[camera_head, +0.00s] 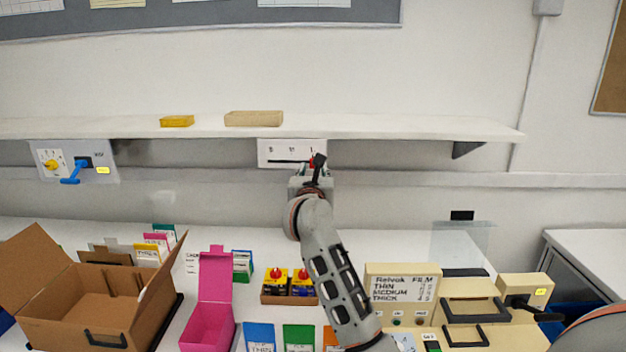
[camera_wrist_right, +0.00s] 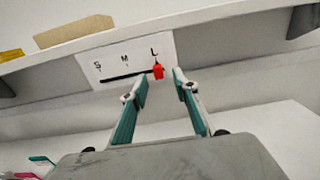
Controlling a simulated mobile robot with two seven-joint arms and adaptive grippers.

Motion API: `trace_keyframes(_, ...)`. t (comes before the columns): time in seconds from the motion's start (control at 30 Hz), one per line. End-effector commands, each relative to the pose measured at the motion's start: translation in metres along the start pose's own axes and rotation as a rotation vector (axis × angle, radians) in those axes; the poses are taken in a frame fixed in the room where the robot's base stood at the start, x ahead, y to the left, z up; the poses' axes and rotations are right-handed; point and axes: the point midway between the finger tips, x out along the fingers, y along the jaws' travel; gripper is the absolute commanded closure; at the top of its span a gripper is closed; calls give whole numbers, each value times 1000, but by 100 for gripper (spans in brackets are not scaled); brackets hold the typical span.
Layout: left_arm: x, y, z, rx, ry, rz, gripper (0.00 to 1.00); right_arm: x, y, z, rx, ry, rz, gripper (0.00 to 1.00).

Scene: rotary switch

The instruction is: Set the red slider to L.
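The white slider panel (camera_head: 280,152) is mounted below the shelf's front edge, with a dark horizontal slot and the marks S, M and L. It also shows in the right wrist view (camera_wrist_right: 112,66). The red slider (camera_wrist_right: 158,72) is at the right end of the slot, under the L. In the head view the red slider (camera_head: 312,161) is mostly covered by my right gripper. My right gripper (camera_wrist_right: 161,82) is open, its two teal fingers apart with the tips just in front of and on either side of the slider. No contact shows. My left gripper is not in view.
The shelf (camera_head: 400,126) overhangs the panel and carries a yellow block (camera_head: 177,121) and a tan block (camera_head: 254,118). A rotary switch panel (camera_head: 73,161) is at left. Below stand a cardboard box (camera_head: 88,306), a pink box (camera_head: 212,300) and a beige Relvok box (camera_head: 402,287).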

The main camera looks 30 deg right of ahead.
Motion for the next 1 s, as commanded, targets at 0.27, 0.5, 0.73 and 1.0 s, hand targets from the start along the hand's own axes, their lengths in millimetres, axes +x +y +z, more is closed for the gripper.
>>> trace_keyframes(0.27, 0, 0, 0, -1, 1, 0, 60, -51, 0, 0, 2, 0, 0, 71)
trace_keyframes(0.5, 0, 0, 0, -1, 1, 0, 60, -67, -1, 0, 0, 0, -1, 71)
trace_keyframes(0.73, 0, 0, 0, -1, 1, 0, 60, -68, -1, 0, 0, 0, -2, 71)
trace_keyframes(1.0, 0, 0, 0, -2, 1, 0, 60, -68, -1, 0, 0, 0, -2, 71)
